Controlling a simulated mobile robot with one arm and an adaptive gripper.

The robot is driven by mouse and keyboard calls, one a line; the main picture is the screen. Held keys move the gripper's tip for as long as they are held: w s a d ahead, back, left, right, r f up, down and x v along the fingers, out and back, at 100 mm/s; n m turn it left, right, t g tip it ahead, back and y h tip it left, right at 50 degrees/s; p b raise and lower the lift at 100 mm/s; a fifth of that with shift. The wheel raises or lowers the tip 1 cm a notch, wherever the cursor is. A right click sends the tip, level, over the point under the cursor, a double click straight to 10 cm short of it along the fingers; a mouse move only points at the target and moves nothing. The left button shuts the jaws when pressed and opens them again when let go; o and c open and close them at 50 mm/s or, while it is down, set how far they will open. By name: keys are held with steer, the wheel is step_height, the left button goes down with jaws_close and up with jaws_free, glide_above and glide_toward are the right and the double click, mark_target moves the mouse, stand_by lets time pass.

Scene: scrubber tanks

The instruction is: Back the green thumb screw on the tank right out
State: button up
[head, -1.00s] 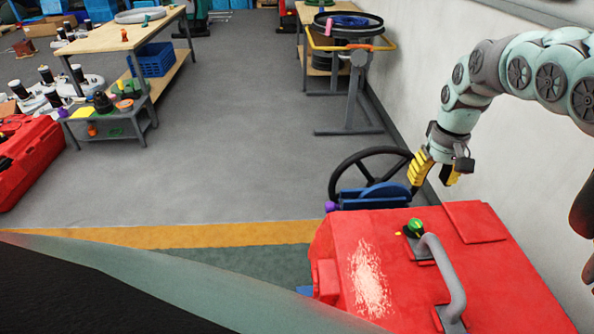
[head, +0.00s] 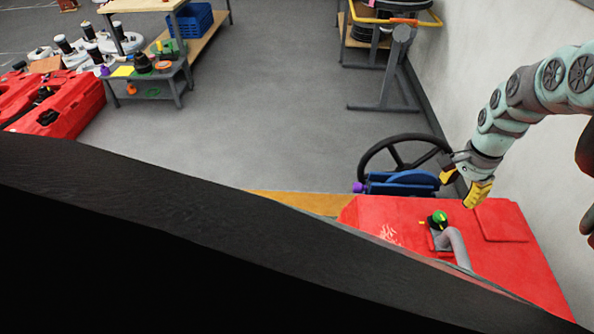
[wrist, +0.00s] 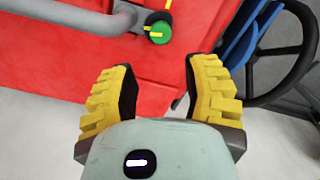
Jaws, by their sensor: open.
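The green thumb screw (head: 439,217) sits on top of the red tank (head: 530,262), beside one end of the grey handle (head: 457,246). In the wrist view the green screw (wrist: 159,32) shows at the top centre, with a yellow mark on its face and a black part behind it. My gripper (head: 462,190) is above the far edge of the tank, apart from the screw. In the wrist view my yellow fingers (wrist: 158,85) are spread wide with nothing between them, and the screw lies beyond their tips.
A black steering wheel (head: 365,163) and a blue part (head: 402,183) stand at the tank's far end. A white wall (head: 510,40) runs close on the right. A low grey cart (head: 165,82) stands far left; the floor between is clear.

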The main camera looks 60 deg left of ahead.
mark_target(442, 214)
steer(key=f, duration=0.6)
steer(key=f+b, duration=0.1)
steer(key=f, duration=0.2)
steer(key=shift+s+a+f, duration=0.1)
steer(key=shift+a+f, duration=0.1)
steer(key=shift+a, duration=0.1)
steer(key=shift+d+f, duration=0.15)
steer(key=shift+f, duration=0.2)
steer(key=shift+o, duration=0.3)
jaws_close()
